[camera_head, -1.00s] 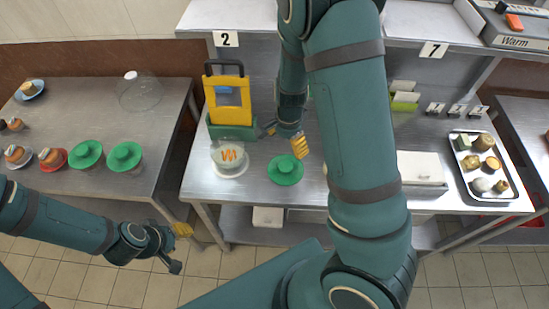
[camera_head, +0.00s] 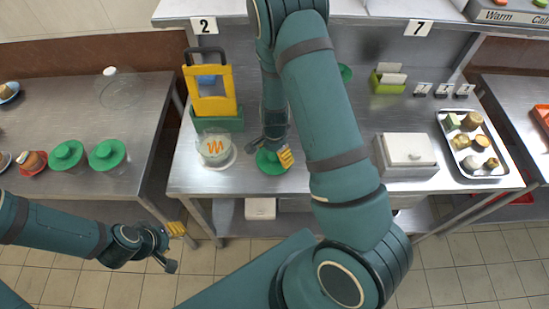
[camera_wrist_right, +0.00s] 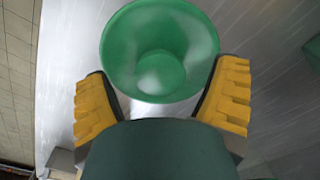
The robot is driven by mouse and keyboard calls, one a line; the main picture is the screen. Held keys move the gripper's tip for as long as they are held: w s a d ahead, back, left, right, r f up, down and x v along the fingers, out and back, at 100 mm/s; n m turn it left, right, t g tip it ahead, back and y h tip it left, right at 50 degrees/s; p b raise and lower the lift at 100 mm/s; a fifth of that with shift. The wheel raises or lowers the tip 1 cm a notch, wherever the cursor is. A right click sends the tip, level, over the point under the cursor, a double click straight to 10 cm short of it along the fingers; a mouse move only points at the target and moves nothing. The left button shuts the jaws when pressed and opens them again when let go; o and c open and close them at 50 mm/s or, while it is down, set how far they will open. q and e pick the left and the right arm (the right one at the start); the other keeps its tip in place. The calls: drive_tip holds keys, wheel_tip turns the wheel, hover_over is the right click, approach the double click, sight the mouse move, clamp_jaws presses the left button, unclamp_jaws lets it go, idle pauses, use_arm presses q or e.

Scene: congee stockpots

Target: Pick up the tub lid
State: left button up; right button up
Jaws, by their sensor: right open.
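The green round tub lid (camera_head: 269,166) lies on the middle steel table, partly hidden by my right gripper (camera_head: 271,155). In the right wrist view, the lid (camera_wrist_right: 160,20) has a raised round middle and sits between and just beyond the two yellow-padded fingers of my right gripper (camera_wrist_right: 160,75). That gripper is open and empty; I cannot tell whether a finger touches the lid. My left gripper (camera_head: 174,247) is open and empty, low over the floor in front of the gap between the tables.
A clear tub with an orange mark (camera_head: 213,148) stands left of the lid, before a yellow-and-green stand (camera_head: 211,100). Two green-lidded tubs (camera_head: 68,155) stand on the left table. A white box (camera_head: 408,149) and a food tray (camera_head: 447,128) are to the right.

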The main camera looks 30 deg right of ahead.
drive_tip(key=shift+f, duration=0.5)
drive_tip(key=c, duration=1)
drive_tip(key=shift+r, duration=0.1)
